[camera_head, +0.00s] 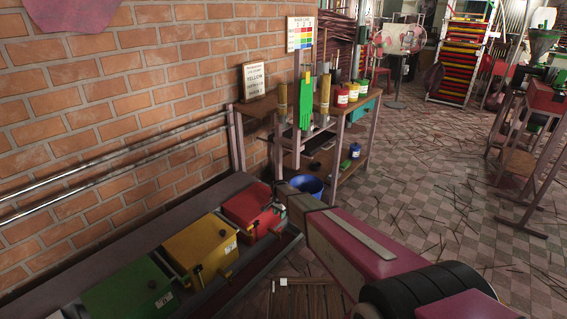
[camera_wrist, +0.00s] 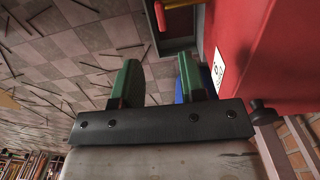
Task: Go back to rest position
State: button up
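My gripper (camera_wrist: 160,80) shows in the wrist view with two green fingers held apart and nothing between them. In the head view my pink arm reaches from the lower right towards the red box (camera_head: 252,208), and its fingers are hard to make out there. The red box (camera_wrist: 268,55) with a white label fills the right of the wrist view, close beside the fingers. A black knob sits on its lower edge. A blue bucket (camera_head: 307,186) stands just beyond my arm's end, and a bit of blue shows behind the right finger in the wrist view.
A yellow box (camera_head: 200,248) and a green box (camera_head: 128,289) stand in line with the red one along the brick wall. A wooden workbench (camera_head: 262,108) carries colored jars (camera_head: 342,97) and a green glove (camera_head: 304,105). Checkered floor (camera_head: 430,190) with scattered sticks lies open to the right.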

jog(key=s+d+r+n, duration=0.2)
jog(key=s+d+r, duration=0.6)
jog(key=s, duration=0.3)
jog(key=s+d+r+n, duration=0.3)
jog(key=s+d+r, duration=0.4)
jog(key=s+r, duration=0.2)
jog(key=s+d+r+n, duration=0.2)
jog(key=s+d+r, duration=0.6)
jog(key=s, duration=0.6)
jog(key=shift+d+r+n, duration=0.3)
jog(key=shift+r+n, duration=0.1)
jog(key=shift+r, duration=0.15)
jog(key=shift+a, duration=0.1)
